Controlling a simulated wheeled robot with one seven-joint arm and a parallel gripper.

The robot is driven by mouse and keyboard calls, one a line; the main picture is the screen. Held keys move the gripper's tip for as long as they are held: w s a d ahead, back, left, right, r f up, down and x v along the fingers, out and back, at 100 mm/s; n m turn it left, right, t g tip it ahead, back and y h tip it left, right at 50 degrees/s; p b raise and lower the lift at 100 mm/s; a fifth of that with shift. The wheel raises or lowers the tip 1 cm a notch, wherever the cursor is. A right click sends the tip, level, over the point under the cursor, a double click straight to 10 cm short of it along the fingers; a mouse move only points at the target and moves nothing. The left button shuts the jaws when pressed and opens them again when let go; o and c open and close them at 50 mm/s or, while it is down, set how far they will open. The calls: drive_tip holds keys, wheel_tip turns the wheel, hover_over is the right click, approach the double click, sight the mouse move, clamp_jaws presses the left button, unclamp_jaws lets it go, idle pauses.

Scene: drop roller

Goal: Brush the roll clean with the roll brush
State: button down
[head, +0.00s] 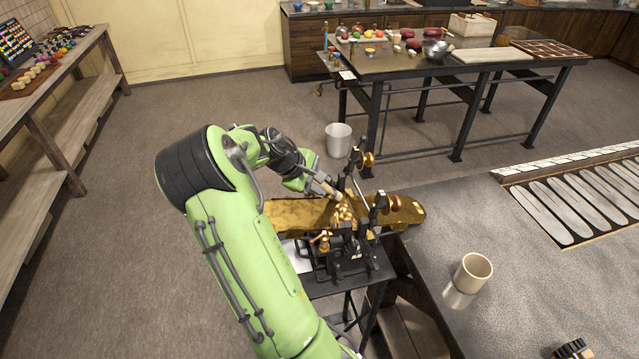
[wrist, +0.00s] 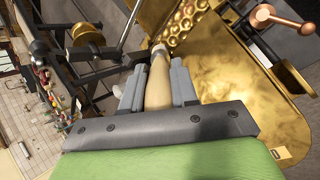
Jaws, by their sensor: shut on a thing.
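My gripper (wrist: 158,88) is shut on the wooden handle of the roll brush (wrist: 158,84). In the head view my gripper (head: 312,186) reaches in from the left over the machine, with the brush (head: 328,190) pointing at the roll. The roll (head: 343,213) is brass with rounded pockets and sits in the black machine frame. In the wrist view the roll (wrist: 186,28) is just beyond the brush's far end. The bristles are hard to make out, and I cannot tell whether they touch the roll.
A brass tray (head: 295,214) runs through the machine on a small black stand. A crank with copper knobs (wrist: 265,14) is at the right in the wrist view. A beige cup (head: 473,270) stands on the grey table (head: 440,235).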

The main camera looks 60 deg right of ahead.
wheel_tip(320, 180, up, 6)
drive_tip(key=p, duration=0.5)
drive_tip(key=shift+r, duration=0.2)
drive_tip(key=shift+f, duration=0.15)
drive_tip(key=shift+r, duration=1.45)
